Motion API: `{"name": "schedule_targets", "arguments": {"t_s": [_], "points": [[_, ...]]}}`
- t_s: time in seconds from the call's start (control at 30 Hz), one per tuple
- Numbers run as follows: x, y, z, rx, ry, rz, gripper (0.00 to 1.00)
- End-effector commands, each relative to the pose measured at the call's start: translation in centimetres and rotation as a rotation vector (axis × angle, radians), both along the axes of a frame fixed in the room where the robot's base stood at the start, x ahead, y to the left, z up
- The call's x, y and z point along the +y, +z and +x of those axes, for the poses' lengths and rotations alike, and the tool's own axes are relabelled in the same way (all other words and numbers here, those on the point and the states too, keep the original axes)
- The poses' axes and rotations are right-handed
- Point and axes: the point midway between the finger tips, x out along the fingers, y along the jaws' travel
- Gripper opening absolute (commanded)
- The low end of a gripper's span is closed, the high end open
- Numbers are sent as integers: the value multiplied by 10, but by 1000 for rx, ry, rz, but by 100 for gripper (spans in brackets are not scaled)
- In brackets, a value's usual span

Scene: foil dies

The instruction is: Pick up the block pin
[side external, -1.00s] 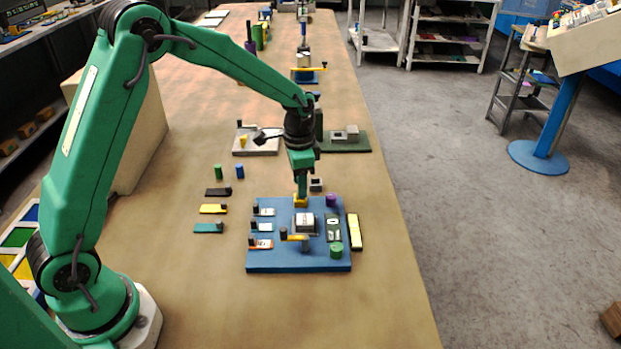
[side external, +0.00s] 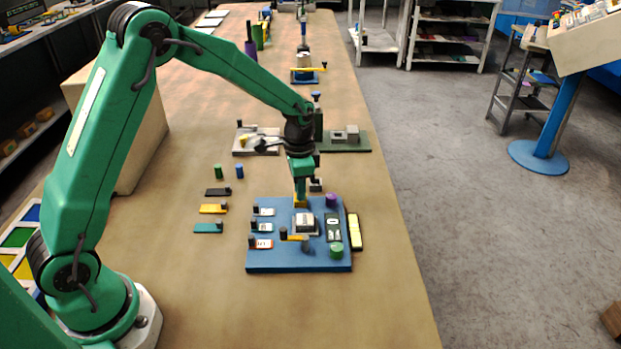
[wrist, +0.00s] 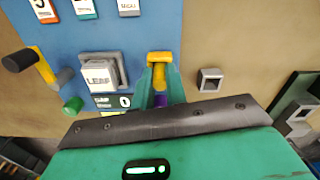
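The block pin, which I take to be the small yellow piece (wrist: 159,59), stands at the far edge of the blue board (side external: 270,262), beside the grey block marked LEAF (wrist: 100,76). Its tip also shows in the side view (side external: 301,203). My gripper (wrist: 160,76) points straight down at it, with a green finger on each side of the yellow stem. The fingers look very close to the stem; I cannot tell whether they touch it. The pin's lower part is hidden in the side view.
A purple knob (side external: 331,200), a green knob (side external: 336,251) and a yellow-handled crank (side external: 294,237) stand on the board close by. A small grey socket (wrist: 210,80) sits just beyond the board. The bench's right strip is clear.

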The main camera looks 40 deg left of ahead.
Motion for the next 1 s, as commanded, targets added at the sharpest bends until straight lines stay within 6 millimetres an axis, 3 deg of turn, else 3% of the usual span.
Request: {"name": "schedule_targets", "arguments": {"t_s": [0.47, 0.77, 1.0], "points": [[0, 8, 1, -2, 0, 0, 0], [-1, 45, 0, -4, -1, -1, 0], [-39, 69, -23, -4, -5, 0, 0]]}}
